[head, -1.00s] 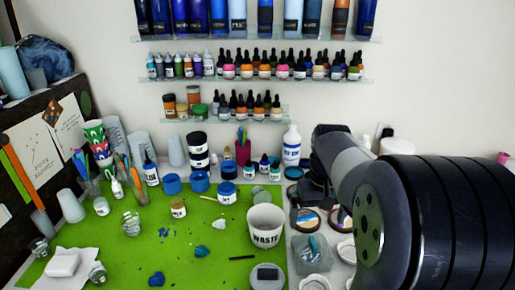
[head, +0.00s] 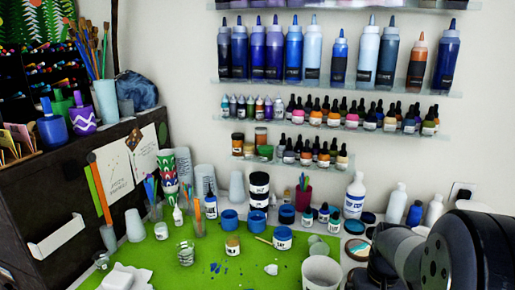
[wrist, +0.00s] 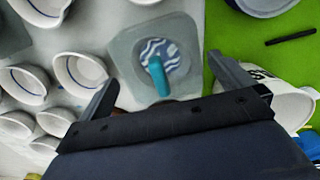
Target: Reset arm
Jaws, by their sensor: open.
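My gripper (wrist: 163,98) shows in the wrist view, its two dark fingers spread wide apart with nothing held between them. Beyond the fingers is a clear square container (wrist: 126,60) with a blue and white patterned disc (wrist: 157,52) and a teal stick (wrist: 158,76) in it. In the head view my arm fills the lower right corner, and my gripper is not visible there.
A white waste cup (head: 322,272) stands on the green mat (head: 215,262); it also shows at the right in the wrist view (wrist: 285,105). Several white cups (wrist: 80,75) stand at the left in the wrist view. Bottles and jars line the mat's back. Shelves (head: 335,88) hang on the wall.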

